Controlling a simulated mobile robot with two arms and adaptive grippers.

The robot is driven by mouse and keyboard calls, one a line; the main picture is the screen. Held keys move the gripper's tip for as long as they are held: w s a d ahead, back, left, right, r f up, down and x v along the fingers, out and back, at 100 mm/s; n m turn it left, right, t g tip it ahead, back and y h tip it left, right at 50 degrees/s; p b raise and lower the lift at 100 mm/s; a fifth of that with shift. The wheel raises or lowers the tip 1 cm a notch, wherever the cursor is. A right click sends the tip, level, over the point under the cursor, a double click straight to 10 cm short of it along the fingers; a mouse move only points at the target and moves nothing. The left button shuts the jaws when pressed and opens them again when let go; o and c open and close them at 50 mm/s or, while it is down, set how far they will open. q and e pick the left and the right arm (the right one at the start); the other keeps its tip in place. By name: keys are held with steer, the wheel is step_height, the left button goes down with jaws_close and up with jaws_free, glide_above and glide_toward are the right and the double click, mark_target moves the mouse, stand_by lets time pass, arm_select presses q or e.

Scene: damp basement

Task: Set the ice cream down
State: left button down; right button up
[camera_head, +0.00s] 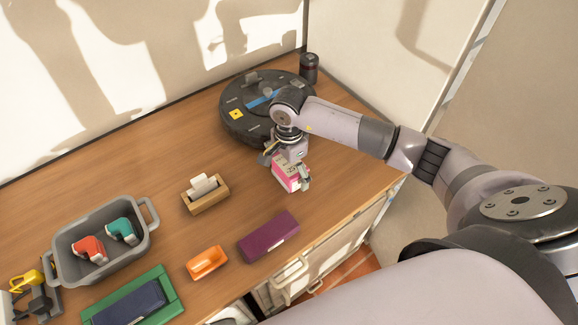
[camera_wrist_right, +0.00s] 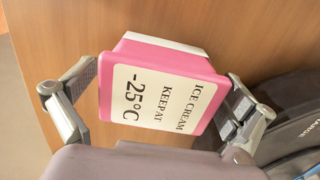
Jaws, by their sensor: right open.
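The ice cream (camera_head: 290,175) is a pink box with a white label, near the table's front right part; it also shows in the wrist view (camera_wrist_right: 160,98). The label reads "ICE CREAM KEEP AT -25°C". My right gripper (camera_head: 287,171) is open around the box, one finger on each side. In the wrist view a narrow gap shows at the left finger; the right finger is very close to the box. The box's underside is hidden, so I cannot tell for sure whether it rests on the wooden table (camera_head: 160,150). My left gripper is not in view.
A round black device (camera_head: 240,121) and a dark can (camera_head: 309,68) stand behind. A wooden holder (camera_head: 205,194), purple case (camera_head: 268,236), orange tray (camera_head: 207,262), grey crate (camera_head: 70,240) and green mat (camera_head: 166,296) lie leftward. Bare table shows right of the box.

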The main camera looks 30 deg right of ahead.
steer(key=shift+c, duration=0.5)
steer(key=c, duration=1.5)
